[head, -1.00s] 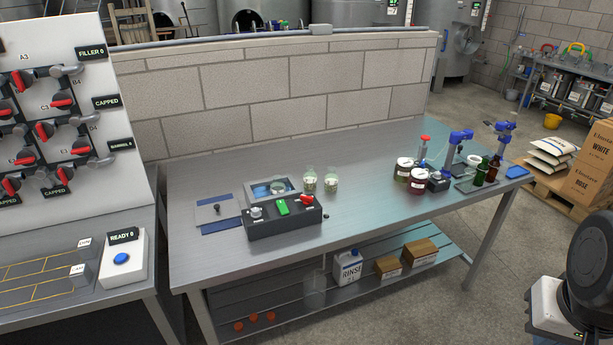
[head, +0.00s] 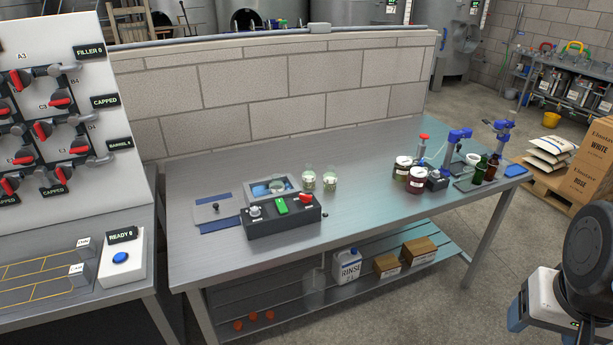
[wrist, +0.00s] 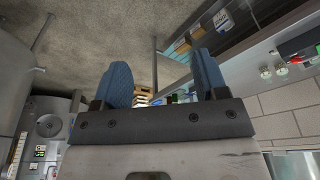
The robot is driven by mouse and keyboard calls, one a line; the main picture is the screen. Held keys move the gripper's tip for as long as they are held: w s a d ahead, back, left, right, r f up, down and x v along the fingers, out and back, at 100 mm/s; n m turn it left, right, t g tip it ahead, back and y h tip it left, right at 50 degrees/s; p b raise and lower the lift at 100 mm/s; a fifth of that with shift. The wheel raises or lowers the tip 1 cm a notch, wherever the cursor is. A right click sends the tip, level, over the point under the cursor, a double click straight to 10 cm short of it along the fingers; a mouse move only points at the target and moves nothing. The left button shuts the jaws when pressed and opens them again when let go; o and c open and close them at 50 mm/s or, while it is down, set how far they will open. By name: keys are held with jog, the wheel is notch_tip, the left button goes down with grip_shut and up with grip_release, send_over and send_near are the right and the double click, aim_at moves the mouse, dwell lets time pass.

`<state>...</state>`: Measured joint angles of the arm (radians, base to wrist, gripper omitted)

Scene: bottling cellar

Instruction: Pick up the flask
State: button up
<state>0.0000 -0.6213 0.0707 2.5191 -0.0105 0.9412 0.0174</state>
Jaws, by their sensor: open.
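Two small clear glass vessels stand side by side on the steel bench, the left one (head: 309,181) and the right one (head: 330,180). They look upright, with pale contents low inside. I cannot tell whether either is the flask. They appear small at the right of the wrist view, the nearer-looking one (wrist: 265,72) apart from my fingers. My gripper (wrist: 162,85) is open, with two blue fingers apart and nothing between them. In the head view only part of my arm shows at the lower right, well away from the vessels.
Dark-red jars (head: 416,180) and bottles (head: 480,170) crowd the bench's right end. The middle of the bench (head: 360,195) is clear.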

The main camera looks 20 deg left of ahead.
jog(key=w+a+r+n, duration=0.1)
jog(key=w+a+r, duration=0.1)
jog(key=w+a, duration=0.5)
jog(key=w+a+r+n, duration=0.1)
jog(key=w+a+r, duration=0.1)
jog(key=w, duration=0.9)
jog(key=w+a+f+n, duration=0.1)
jog(key=w+a+n, duration=0.1)
jog(key=w+a, duration=1.25)
jog(key=n+g+y, duration=0.1)
jog(key=n, duration=0.3)
send_over(276, 182)
jog(key=f, duration=1.8)
jog(key=shift+w+f, duration=0.3)
jog(key=shift+w, duration=0.1)
jog(key=shift+a+f, duration=0.1)
jog(key=shift+a, duration=0.15)
